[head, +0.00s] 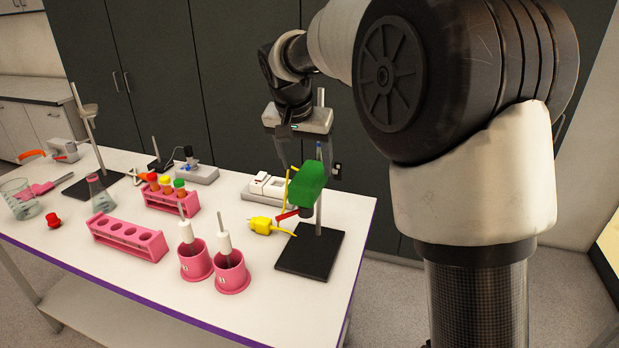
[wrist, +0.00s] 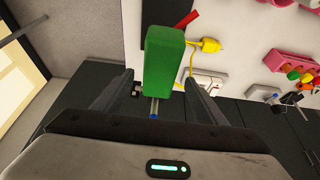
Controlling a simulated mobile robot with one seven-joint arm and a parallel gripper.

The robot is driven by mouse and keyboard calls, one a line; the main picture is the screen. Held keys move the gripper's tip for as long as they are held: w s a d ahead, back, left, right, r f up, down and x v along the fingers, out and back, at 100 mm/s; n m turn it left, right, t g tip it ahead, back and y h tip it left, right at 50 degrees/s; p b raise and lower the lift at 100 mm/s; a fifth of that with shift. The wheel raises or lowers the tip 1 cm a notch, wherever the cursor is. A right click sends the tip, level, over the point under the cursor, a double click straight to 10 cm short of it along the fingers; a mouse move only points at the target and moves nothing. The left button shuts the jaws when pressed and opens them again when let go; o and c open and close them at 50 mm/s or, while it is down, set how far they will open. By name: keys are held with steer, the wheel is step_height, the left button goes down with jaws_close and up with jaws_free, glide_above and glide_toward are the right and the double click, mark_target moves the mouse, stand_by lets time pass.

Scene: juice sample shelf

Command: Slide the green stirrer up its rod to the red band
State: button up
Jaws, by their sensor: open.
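The green stirrer (head: 306,183) is a block on an upright metal rod (head: 319,212) above a black base plate (head: 309,252). A red part (head: 288,214) sticks out below it; whether this belongs to the stirrer I cannot tell. My gripper (head: 304,165) is above the stirrer, pointing down. In the wrist view the green stirrer (wrist: 164,57) lies between the two fingers of my open gripper (wrist: 160,82), with gaps showing on both sides near the tips. A blue-tipped rod end (wrist: 154,114) shows nearer the palm. I cannot make out a red band on the rod.
A yellow plug (head: 268,226) with its cord lies left of the stand, before a white device (head: 268,187). Two pink cups (head: 231,276) stand at the front. Pink racks (head: 128,238), a flask (head: 101,197) and a beaker (head: 19,200) fill the table's left.

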mark_target(309, 173)
steer(key=x, duration=0.5)
steer(key=shift+w+f, duration=0.1)
steer(key=shift+f, duration=0.3)
steer(key=c, duration=1.5)
step_height(309, 173, up, 10)
steer(key=p, duration=0.5)
steer(key=shift+w+f, duration=0.1)
steer(key=shift+f, duration=0.25)
steer(key=o, duration=1.5)
steer(key=shift+f, duration=0.15)
